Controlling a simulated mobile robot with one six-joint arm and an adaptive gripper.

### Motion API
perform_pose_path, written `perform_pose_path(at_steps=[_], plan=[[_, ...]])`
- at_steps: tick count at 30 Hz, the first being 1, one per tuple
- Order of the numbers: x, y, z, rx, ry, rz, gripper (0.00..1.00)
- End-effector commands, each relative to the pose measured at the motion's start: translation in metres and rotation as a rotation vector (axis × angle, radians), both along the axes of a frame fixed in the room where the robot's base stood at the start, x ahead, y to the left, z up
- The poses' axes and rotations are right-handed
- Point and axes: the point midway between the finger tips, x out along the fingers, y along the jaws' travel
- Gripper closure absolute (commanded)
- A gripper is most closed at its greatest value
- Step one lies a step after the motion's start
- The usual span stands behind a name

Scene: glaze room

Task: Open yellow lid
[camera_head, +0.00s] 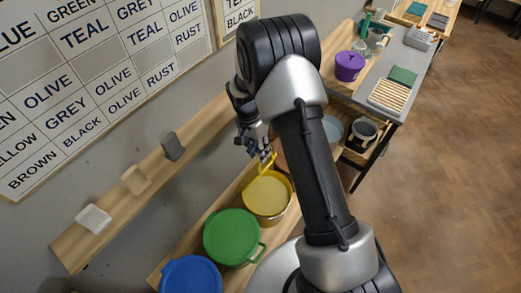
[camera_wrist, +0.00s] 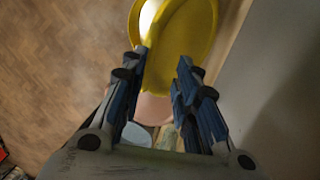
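The yellow tub (camera_head: 267,197) stands in the row of tubs on the wooden bench, with a pale yellow round top inside a brighter rim.
A green-lidded tub (camera_head: 230,236) and a blue-lidded tub (camera_head: 190,276) stand nearer on the bench. A purple pot (camera_head: 349,66) and a slatted rack (camera_head: 389,96) are at the back right. A wall shelf (camera_head: 150,184) runs along the left. Open floor is right.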

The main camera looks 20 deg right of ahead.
Motion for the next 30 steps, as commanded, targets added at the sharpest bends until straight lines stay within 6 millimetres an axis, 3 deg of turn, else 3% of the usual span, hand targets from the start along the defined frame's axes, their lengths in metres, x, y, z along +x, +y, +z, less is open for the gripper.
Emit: perform_pose_path(at_steps=[1, 6, 17, 30], plan=[[0.0, 0.006, -0.011, 0.01, -0.006, -0.003, 0.85], [0.0, 0.006, -0.01, 0.011, -0.007, -0.003, 0.71], [0.002, 0.007, -0.002, 0.01, -0.009, -0.004, 0.7], [0.014, 0.014, 0.086, 0.007, -0.011, 0.0, 0.7]])
